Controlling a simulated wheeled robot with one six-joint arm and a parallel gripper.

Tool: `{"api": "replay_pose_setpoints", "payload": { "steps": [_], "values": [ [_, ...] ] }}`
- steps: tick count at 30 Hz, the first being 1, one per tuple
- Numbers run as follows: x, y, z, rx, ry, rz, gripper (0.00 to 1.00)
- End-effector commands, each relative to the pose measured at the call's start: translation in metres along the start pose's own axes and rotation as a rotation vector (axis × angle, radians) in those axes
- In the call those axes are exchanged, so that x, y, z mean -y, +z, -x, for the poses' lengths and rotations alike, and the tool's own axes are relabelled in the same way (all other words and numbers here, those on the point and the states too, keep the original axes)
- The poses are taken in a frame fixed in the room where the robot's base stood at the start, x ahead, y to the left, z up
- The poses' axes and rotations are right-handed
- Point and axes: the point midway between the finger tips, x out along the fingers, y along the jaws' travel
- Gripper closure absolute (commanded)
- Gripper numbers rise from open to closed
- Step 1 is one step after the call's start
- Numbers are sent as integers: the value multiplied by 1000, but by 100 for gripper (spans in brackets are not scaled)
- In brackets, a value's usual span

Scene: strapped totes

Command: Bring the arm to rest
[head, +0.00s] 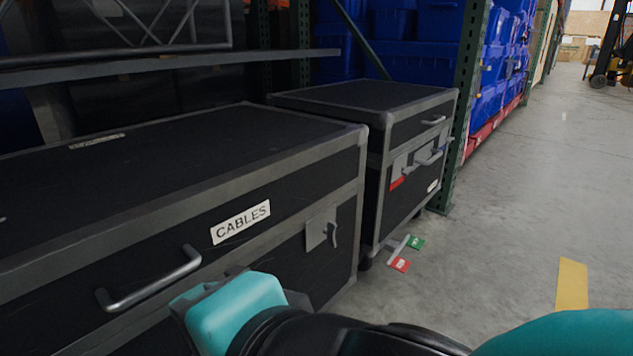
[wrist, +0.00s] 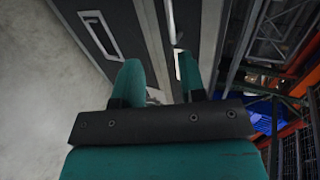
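My gripper (wrist: 160,76) shows in the wrist view as two teal fingers with a clear gap between them. It is open, and I see nothing held in it. Beyond the fingers is the side of a dark case (wrist: 112,18) with grey metal edging and a handle (wrist: 98,35). In the head view, my teal and black arm reaches in from the bottom, close in front of the black case labelled CABLES (head: 285,255). The fingertips are not clearly visible there. The case's lid is down; a handle (head: 150,282) and a latch (head: 321,229) are on its front.
A second black case (head: 400,205) stands behind and to the right. A green rack post (head: 462,110) and blue totes (head: 420,55) are beyond. Open concrete floor (head: 500,240) lies right.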

Motion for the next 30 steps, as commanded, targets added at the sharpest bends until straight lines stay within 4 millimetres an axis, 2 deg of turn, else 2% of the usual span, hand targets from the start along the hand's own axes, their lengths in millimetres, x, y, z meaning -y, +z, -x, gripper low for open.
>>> {"api": "replay_pose_setpoints", "payload": {
  "steps": [3,5,8,10,12,15,18,22,30],
  "values": [
    [1,-1,0,-1,3,3,62],
    [3,-8,2,-15,22,17,62],
    [9,-38,10,-58,106,80,62],
    [12,-69,22,-83,208,157,62],
    [14,-100,42,-77,333,253,62],
    [15,-133,78,5,496,407,62],
    [16,-152,116,138,601,555,62],
    [21,-161,156,310,651,716,62],
    [38,-163,222,604,617,987,62]
  ]
}}
